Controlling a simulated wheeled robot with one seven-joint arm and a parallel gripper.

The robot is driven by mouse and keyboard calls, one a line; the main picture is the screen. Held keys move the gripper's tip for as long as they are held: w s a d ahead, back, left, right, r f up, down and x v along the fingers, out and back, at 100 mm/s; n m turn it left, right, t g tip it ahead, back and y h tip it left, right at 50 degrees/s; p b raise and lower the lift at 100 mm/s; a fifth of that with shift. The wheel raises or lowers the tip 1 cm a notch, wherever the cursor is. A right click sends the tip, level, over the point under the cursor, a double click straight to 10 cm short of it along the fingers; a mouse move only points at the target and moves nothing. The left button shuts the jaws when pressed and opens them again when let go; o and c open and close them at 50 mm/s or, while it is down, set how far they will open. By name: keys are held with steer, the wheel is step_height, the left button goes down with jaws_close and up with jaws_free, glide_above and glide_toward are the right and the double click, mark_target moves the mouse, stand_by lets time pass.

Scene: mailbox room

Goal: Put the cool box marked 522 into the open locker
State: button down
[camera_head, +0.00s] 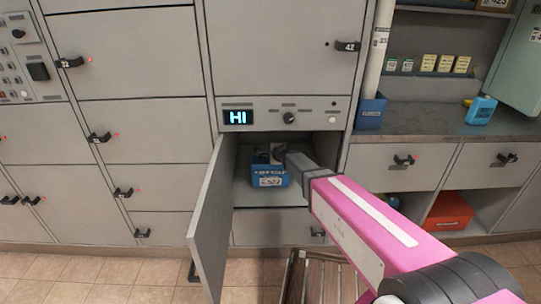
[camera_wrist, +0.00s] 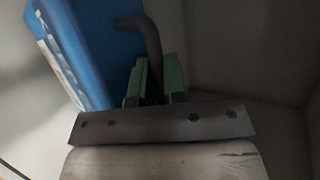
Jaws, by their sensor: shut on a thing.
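The blue cool box (camera_head: 268,177) sits inside the open locker (camera_head: 243,196), low in the middle of the head view. Its white front label is too small to read surely. My gripper (camera_head: 277,153) reaches into the locker at the top of the box. In the wrist view the green fingertips of my gripper (camera_wrist: 155,82) are shut on the box's dark bent handle (camera_wrist: 150,42). The blue side of the cool box (camera_wrist: 82,48) fills the upper left there, tilted in the picture. I cannot tell whether its base rests on the locker floor.
The locker door (camera_head: 212,222) stands open towards me on the left. A slatted rack (camera_head: 318,278) stands on the floor in front. A counter with drawers (camera_head: 440,120) is at the right.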

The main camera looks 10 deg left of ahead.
steer(key=shift+f, duration=0.1)
steer(key=c, duration=1.2)
jaws_free()
steer(key=shift+o, duration=0.2)
steer(key=v, duration=1.2)
steer(key=s+d+f+n+g+h, duration=0.2)
steer(key=s+d+n+g, duration=0.1)
steer(key=d, duration=0.8)
steer(key=s+d+f+n+g+h, duration=0.3)
steer(key=s+d+n, duration=0.2)
steer(key=s+d, duration=0.3)
steer(key=s+d+f+n+g+h, duration=0.2)
steer(key=s+d+n, duration=0.3)
steer(key=d, duration=1.1)
steer(key=shift+s+d+f+g, duration=0.2)
steer(key=shift+s+f+g, duration=0.1)
steer(key=shift+s+g, duration=0.4)
